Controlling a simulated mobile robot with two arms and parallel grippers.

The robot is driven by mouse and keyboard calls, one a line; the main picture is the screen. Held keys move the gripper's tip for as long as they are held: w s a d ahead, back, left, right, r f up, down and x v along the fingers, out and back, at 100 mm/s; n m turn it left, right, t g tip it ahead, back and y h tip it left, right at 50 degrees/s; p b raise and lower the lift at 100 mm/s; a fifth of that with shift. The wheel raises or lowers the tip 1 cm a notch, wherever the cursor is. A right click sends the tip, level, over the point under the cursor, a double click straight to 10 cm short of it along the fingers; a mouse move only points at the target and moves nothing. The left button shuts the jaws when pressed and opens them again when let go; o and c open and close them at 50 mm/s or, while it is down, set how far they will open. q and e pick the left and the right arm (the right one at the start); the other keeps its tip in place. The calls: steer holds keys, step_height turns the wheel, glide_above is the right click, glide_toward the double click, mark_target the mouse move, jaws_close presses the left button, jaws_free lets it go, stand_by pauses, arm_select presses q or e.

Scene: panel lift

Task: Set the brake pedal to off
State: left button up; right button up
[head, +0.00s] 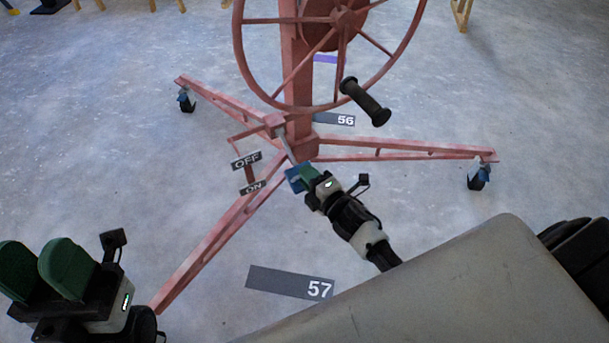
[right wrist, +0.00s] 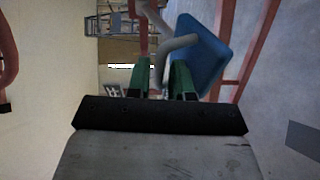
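The red lift (head: 297,60) stands on the floor. Its brake pedal has a blue pad (head: 294,180) low beside the mast, near the OFF label (head: 246,160) and the ON label (head: 253,188). My right gripper (head: 310,177) is at the pad and hides part of it. In the right wrist view, the blue pad (right wrist: 203,55) is just beyond the green fingertips (right wrist: 164,68). A bent grey rod (right wrist: 160,65) shows between the fingers, which are a little apart; whether they grip it is unclear. My left gripper (head: 35,268) is open and empty at lower left.
The lift's red legs (head: 390,151) spread over the floor on casters (head: 478,176). A large wheel with a black handle (head: 365,101) is above the pedal. Floor markers 56 (head: 334,119) and 57 (head: 290,283) lie nearby. Open floor surrounds the lift.

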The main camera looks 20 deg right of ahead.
steer(key=shift+x, duration=0.75)
jaws_close()
steer(key=shift+r, duration=0.1)
